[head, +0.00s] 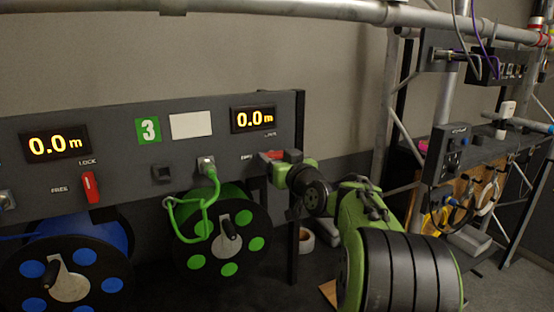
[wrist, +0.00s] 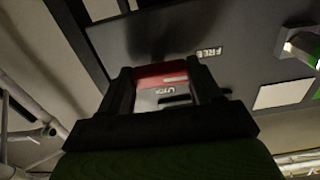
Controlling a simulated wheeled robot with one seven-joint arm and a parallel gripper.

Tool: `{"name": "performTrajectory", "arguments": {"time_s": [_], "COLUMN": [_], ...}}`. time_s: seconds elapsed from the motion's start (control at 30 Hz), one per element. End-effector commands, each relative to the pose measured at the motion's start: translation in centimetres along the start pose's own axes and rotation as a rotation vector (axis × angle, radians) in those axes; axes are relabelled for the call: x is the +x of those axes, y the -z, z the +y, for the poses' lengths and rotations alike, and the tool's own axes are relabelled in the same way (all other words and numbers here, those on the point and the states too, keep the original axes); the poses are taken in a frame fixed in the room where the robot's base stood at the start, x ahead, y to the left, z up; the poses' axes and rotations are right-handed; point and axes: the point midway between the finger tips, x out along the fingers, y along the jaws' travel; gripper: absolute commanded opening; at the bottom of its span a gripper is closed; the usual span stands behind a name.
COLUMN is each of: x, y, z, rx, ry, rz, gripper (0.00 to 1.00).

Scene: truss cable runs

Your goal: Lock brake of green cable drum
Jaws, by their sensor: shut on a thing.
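The green cable drum (head: 225,240) hangs under the panel, with a green cable running up to a socket. Its red brake lever (head: 270,155) is at the panel's right end, largely covered by my gripper (head: 284,160). In the wrist view the red lever (wrist: 161,75) lies across between the two dark fingers of my gripper (wrist: 163,88), which is shut on it. The FREE label (wrist: 208,52) is beside the right finger there, and the LOCK label shows between the fingers. The lever's exact angle is hard to tell.
The blue cable drum (head: 68,265) hangs at the left, with its own red lever (head: 90,187) upright. Both displays read 0.0 m. A dark post (head: 295,225) stands close under my gripper. Metal truss and a shelf of equipment fill the right side.

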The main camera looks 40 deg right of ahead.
Motion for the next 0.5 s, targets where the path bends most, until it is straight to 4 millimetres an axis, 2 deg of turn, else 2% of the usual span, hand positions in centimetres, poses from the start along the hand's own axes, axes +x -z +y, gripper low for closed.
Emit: {"name": "performTrajectory", "arguments": {"time_s": [0.27,0.5], "x": [-0.01,0.01], "y": [0.0,0.05], "z": [-0.01,-0.06], "rx": [0.062,0.226], "ry": [0.0,0.001], "rz": [-0.001,-0.002], "gripper": [0.33,0.33]}}
